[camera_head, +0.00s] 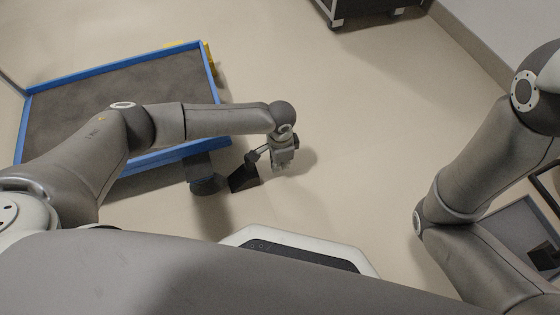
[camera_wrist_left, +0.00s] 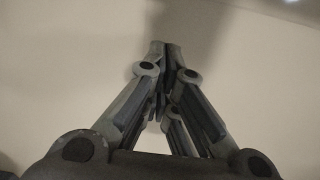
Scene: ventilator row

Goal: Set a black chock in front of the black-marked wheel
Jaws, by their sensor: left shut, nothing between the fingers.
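A black wedge-shaped chock (camera_head: 243,180) stands on the floor below the blue-rimmed cart (camera_head: 185,153), with a dark upright part on top. Just left of it is a dark caster wheel (camera_head: 205,187) at the cart's near right corner; a small gap seems to show between them. I cannot make out a marking on the wheel. My left gripper (camera_head: 281,168) is right of the chock, apart from it, pointing down. In the left wrist view its fingers (camera_wrist_left: 164,45) are shut together and empty over bare floor. My right gripper is out of view.
The cart has a grey top and yellow parts (camera_head: 210,58) at its far right corner. A dark wheeled unit (camera_head: 370,8) stands at the top. A grey tray (camera_head: 505,222) at lower right holds a dark object (camera_head: 545,256). The floor right of my left gripper is clear.

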